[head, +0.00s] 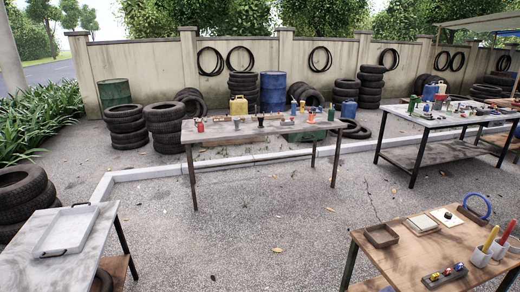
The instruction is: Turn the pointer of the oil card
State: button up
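A pale card (455,220) with a small dark piece on it lies at the back of the wooden table at the lower right. It may be the oil card. Its markings and the direction of any pointer are too small to tell. My gripper is not in view.
The wooden table (400,262) also bears a brown open tray (381,236), a cream square box (422,226), a blue ring (487,211), grey cups (480,256) with coloured handles and a dark block (444,276). A grey table (92,243) stands lower left. Paving (250,245) between is clear.

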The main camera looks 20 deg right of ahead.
aim_at(447, 216)
jog(key=i+z, duration=0.1)
jog(key=i, duration=1.1)
jog(key=i+j+z, duration=0.15)
jog(key=i, duration=1)
jog(key=i+l+z, duration=0.1)
jog(key=i+z, duration=0.8)
jog(key=i+j+z, duration=0.25)
jog(key=i+z, duration=0.2)
jog(key=i+l+z, duration=0.2)
jog(key=z, duration=0.2)
jog(key=i+l+z, duration=0.1)
jog(key=i+z, duration=1.05)
jog(key=i+l+u, duration=0.1)
jog(key=i+l, duration=0.2)
jog(key=i, duration=0.25)
jog(key=i+l+u, duration=0.1)
jog(key=i+l, duration=0.2)
jog(key=i, duration=0.2)
